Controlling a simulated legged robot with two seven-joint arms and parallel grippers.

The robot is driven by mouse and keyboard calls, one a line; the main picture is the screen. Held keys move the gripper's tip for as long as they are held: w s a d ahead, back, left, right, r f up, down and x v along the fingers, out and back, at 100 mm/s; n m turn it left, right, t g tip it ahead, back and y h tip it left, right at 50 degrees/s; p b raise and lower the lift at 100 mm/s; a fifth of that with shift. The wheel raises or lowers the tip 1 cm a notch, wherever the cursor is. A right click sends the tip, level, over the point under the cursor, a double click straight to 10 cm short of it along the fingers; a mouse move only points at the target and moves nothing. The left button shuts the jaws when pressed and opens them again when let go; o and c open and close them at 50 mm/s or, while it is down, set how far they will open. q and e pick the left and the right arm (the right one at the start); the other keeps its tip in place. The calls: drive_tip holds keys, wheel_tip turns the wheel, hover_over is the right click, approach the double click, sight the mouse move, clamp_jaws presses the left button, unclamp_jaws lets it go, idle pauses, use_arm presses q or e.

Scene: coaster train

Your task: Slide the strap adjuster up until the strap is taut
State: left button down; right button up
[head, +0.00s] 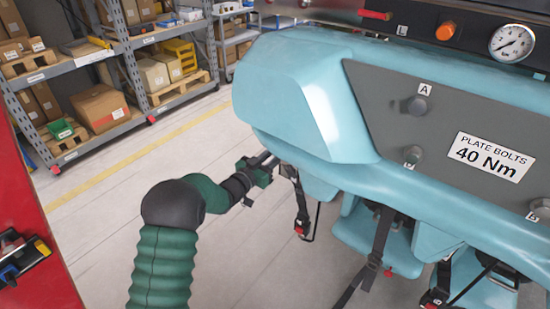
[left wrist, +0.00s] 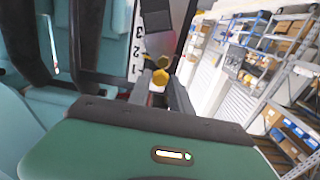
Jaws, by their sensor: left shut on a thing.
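My left gripper (head: 272,160) reaches in under the lower edge of the blue coaster car (head: 300,100). In the left wrist view its fingers (left wrist: 160,82) are closed together on a small grey piece (left wrist: 159,43), which looks like the strap adjuster, with dark strap (left wrist: 157,13) above it. The adjuster is small and partly hidden by the fingertips. Beside it is a white scale (left wrist: 135,45) with numbers. In the head view, a black strap (head: 299,195) with a red-marked buckle hangs just right of the gripper. My right gripper is not in view.
A grey panel (head: 380,95) with bolts and a torque label faces me. Shelves with boxes (head: 100,105) stand at the back left. The floor between is clear.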

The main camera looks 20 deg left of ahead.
use_arm(q)
drive_tip(key=c, duration=1.2)
unclamp_jaws()
drive_tip(key=shift+a+f, duration=0.1)
drive_tip(key=v, duration=1.6)
drive_tip(key=shift+s+a, duration=0.15)
drive_tip(key=shift+s, duration=0.25)
drive_tip(key=s+d+f+n+g+y+p, duration=0.1)
drive_tip(key=s+d+g+y+p, duration=0.1)
drive_tip(key=s, duration=0.6)
drive_tip(key=s+d+n+g+y+p, duration=0.1)
drive_tip(key=s+d+g+y+p, duration=0.1)
drive_tip(key=s+g, duration=0.5)
drive_tip(key=s+d+f+n+g+y+p, duration=0.1)
drive_tip(key=s+d+g+p, duration=0.3)
drive_tip(key=s, duration=0.5)
drive_tip(key=shift+d+f+n+g+y, duration=0.4)
drive_tip(key=shift+n+g+y, duration=0.1)
drive_tip(key=shift+g+y, duration=0.15)
